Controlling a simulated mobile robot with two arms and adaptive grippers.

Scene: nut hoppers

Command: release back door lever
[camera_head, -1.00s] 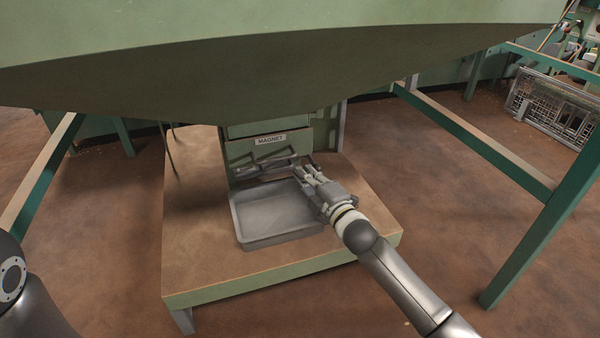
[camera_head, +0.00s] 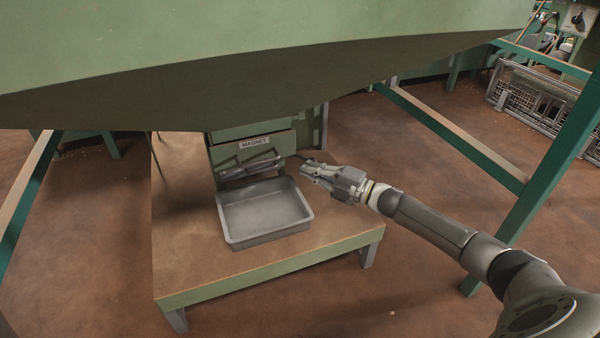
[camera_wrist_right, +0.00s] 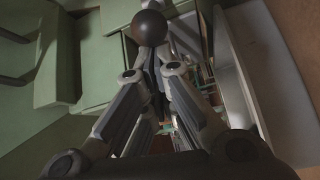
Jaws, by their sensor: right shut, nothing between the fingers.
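My right gripper (camera_head: 303,168) is shut and empty beside the right side of the green housing marked MAGNET (camera_head: 225,153). In the right wrist view, a dark round knob (camera_wrist_right: 150,28), which looks like the lever's end, sits just beyond the fingertips. I cannot tell whether the fingers touch it. A thin dark rod shows near the fingertips in the head view, too small to make out well. The lever's shaft is mostly hidden. My left gripper is not in view.
A grey metal tray (camera_head: 265,236) sits on the low green-edged platform (camera_head: 185,250), below a bar handle (camera_head: 250,170) on the housing. The large green hopper (camera_head: 270,60) hangs overhead. Green frame legs (camera_head: 540,175) stand at the right.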

